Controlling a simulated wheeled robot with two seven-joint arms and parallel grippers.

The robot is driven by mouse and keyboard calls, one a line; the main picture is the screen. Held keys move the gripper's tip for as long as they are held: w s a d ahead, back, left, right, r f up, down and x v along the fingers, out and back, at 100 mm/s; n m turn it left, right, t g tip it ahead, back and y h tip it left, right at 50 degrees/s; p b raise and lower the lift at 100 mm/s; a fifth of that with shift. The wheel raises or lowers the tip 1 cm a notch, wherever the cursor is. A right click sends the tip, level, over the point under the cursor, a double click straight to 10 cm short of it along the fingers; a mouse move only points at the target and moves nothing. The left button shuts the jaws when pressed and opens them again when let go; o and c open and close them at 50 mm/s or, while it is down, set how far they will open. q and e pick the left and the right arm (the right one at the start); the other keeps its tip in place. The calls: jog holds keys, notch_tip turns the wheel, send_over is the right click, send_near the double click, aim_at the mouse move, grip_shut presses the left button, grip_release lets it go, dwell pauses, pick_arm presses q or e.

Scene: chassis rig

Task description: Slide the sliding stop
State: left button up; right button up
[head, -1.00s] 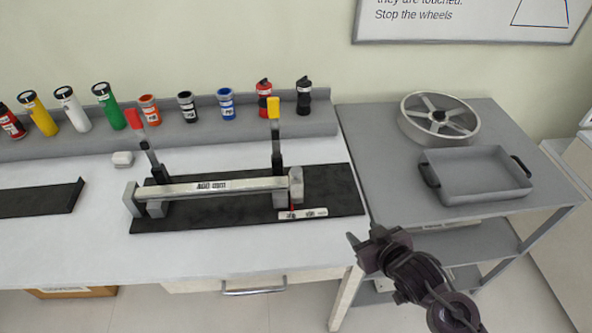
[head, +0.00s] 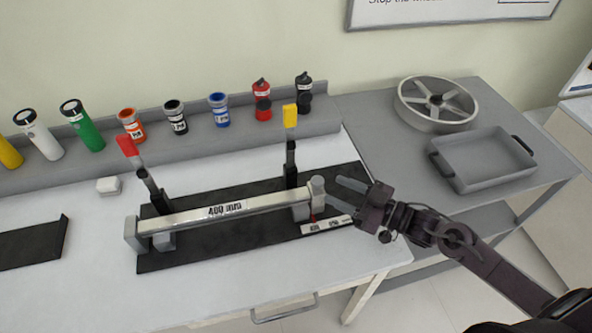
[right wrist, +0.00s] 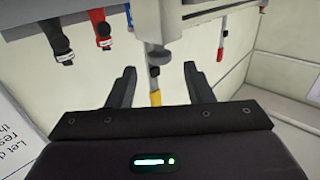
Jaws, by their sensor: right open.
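The sliding stop (head: 317,190) is a grey block at the right end of a pale bar labelled 400 mm (head: 225,210). A thin red pointer under it meets a white scale plate (head: 326,225). My right gripper (head: 344,190) is open and empty, just to the right of the stop, with its fingers pointing left at it. I cannot tell whether a finger touches it. In the right wrist view the open fingers (right wrist: 160,75) frame the yellow-handled clamp (right wrist: 155,95) beyond them. My left gripper is not in view.
The yellow-handled clamp also stands behind the stop (head: 290,120); a red-handled clamp (head: 130,150) is at the left. The black base plate (head: 240,235) lies on the white bench. Several bottles line the back ledge. A side cart holds a wheel (head: 437,103) and grey tray (head: 482,160).

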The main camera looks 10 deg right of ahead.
aim_at(318, 180)
jog(key=shift+w+a+r, duration=0.15)
jog(key=shift+w+r, duration=0.05)
jog(key=shift+r, duration=0.05)
jog(key=p+x, duration=0.1)
jog(key=x, duration=0.1)
jog(key=shift+w+a, duration=0.25)
jog(key=shift+w, duration=0.05)
jog(key=x, duration=0.2)
jog(key=shift+w+a, duration=0.2)
jog(key=shift+a, duration=0.05)
jog(key=shift+w+a+f, duration=0.1)
jog(key=shift+w+a, duration=0.05)
jog(key=shift+a, duration=0.1)
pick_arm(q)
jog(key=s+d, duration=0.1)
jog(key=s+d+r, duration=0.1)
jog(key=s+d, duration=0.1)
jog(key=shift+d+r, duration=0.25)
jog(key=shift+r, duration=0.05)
pick_arm(e)
grip_shut()
